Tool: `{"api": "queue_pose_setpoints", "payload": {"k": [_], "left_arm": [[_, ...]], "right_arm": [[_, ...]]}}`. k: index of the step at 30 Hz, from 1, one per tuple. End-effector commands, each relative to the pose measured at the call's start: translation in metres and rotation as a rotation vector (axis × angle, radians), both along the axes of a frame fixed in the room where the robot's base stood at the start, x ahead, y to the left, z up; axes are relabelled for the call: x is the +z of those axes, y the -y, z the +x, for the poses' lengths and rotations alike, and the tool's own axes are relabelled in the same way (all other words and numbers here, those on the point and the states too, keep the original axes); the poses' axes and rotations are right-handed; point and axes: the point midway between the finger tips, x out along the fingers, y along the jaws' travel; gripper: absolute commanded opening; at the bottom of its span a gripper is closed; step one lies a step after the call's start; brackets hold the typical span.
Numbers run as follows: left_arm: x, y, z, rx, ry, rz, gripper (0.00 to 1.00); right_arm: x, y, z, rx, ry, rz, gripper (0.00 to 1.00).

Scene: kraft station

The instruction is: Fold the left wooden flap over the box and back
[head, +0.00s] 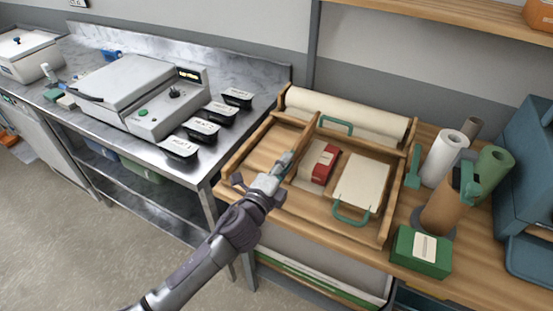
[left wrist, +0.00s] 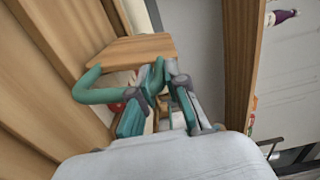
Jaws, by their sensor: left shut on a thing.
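A wooden frame (head: 385,238) stands on the wood worktop at the right. A red box (head: 325,164) lies in its middle. The left wooden flap (head: 303,140) shows as a narrow raised edge just left of the red box; its exact tilt is hard to tell. My left gripper (head: 277,176) is at the flap's near end. In the left wrist view, my left gripper (left wrist: 165,100) is shut on a teal handle (left wrist: 95,90) close to a wooden panel (left wrist: 125,52). The grip is hidden in the head view. My right gripper is not in view.
A cream panel (head: 361,184) with a teal loop (head: 350,217) lies right of the red box. A paper roll (head: 345,115) lies behind the frame. Upright rolls (head: 445,157) and a green box (head: 421,253) stand right. Black trays (head: 180,149) line the steel counter at left.

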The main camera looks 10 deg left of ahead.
Motion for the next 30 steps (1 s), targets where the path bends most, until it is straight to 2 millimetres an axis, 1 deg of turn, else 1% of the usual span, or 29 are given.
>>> {"api": "queue_pose_setpoints", "payload": {"k": [3,9,23,24,28,29,30], "left_arm": [[-0.0006,0.0060,-0.0021,-0.002,0.018,0.046,0.00],[-0.0024,0.0105,-0.0037,-0.002,0.034,0.091,0.00],[-0.0033,0.0118,-0.0043,-0.002,0.037,0.103,0.00],[-0.0033,0.0118,-0.0043,-0.002,0.037,0.102,0.15],[-0.0034,0.0116,-0.0042,-0.002,0.037,0.102,0.37],[-0.0034,0.0116,-0.0042,-0.001,0.037,0.102,0.39],[-0.0035,0.0115,-0.0042,-0.001,0.037,0.102,0.39]], "right_arm": [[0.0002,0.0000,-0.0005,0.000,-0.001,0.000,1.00],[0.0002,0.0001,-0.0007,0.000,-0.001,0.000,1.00],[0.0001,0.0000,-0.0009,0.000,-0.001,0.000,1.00],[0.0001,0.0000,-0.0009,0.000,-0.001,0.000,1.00],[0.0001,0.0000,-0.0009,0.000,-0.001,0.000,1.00],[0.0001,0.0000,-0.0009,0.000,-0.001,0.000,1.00],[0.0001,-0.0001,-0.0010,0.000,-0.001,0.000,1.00]]}}
